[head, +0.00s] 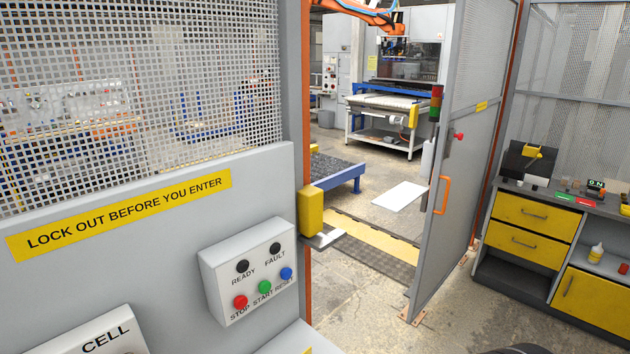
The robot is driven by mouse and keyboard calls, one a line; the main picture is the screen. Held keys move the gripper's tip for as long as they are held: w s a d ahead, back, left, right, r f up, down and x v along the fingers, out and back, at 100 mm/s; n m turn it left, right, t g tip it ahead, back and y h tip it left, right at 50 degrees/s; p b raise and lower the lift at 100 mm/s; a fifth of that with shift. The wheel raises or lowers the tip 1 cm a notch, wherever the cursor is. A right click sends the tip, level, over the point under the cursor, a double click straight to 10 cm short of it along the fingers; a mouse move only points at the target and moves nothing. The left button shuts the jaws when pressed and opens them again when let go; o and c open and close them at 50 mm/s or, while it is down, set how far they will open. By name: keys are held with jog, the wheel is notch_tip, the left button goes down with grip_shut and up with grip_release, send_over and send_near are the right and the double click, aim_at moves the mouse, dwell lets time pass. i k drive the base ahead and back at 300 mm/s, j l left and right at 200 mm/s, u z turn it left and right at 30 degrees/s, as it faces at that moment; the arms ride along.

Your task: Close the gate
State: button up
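The gate (466,205) stands open, with mesh above and a grey panel below. It is swung away from the orange-edged post (306,110) at the left of the opening. An orange pull handle (441,195) is on its left edge, with a red knob (458,137) above it. A yellow latch box (311,210) with a metal tongue (327,239) is fixed on the left post. A wide gap lies between the post and the gate's free edge. My gripper is not in view.
A control box (250,268) with buttons is on the left fence panel. A workbench (545,215) with yellow drawers stands right of the gate. A white sheet (399,195) lies on the floor inside. The concrete floor (365,300) in the opening looks clear.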

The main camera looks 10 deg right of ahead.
aim_at(450, 116)
jog(key=i+l, duration=0.2)
jog(key=l, duration=0.2)
jog(key=i+l, duration=0.2)
jog(key=l, duration=0.2)
jog(key=i+l, duration=0.2)
jog(key=l, duration=0.2)
jog(key=i+l, duration=0.15)
jog(key=l, duration=0.25)
jog(key=i+l, duration=0.2)
jog(key=l, duration=0.15)
jog(key=i+l, duration=0.2)
jog(key=l, duration=0.2)
